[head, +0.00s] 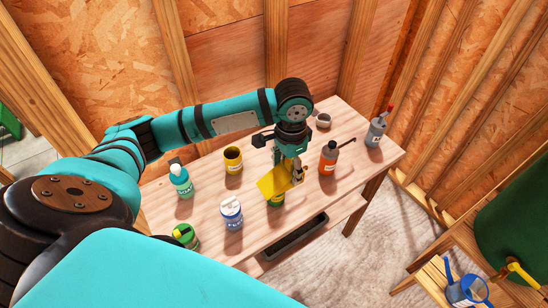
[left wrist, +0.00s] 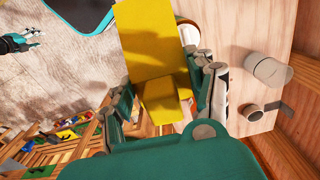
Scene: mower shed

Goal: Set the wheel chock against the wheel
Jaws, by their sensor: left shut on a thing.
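The yellow wheel chock (head: 269,186) is held above the wooden workbench in the head view. My left gripper (head: 294,172) is shut on it. In the left wrist view the chock (left wrist: 153,45) fills the upper middle, between the fingers of my left gripper (left wrist: 165,88). No wheel can be made out.
The workbench (head: 265,240) carries a teal bottle (head: 181,181), a yellow can (head: 233,160), a white-and-blue jar (head: 230,214), an orange-brown bottle (head: 328,158) and a grey bottle (head: 376,132). A dark green barrel (head: 515,225) stands at right, near a blue-handled container (head: 467,290).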

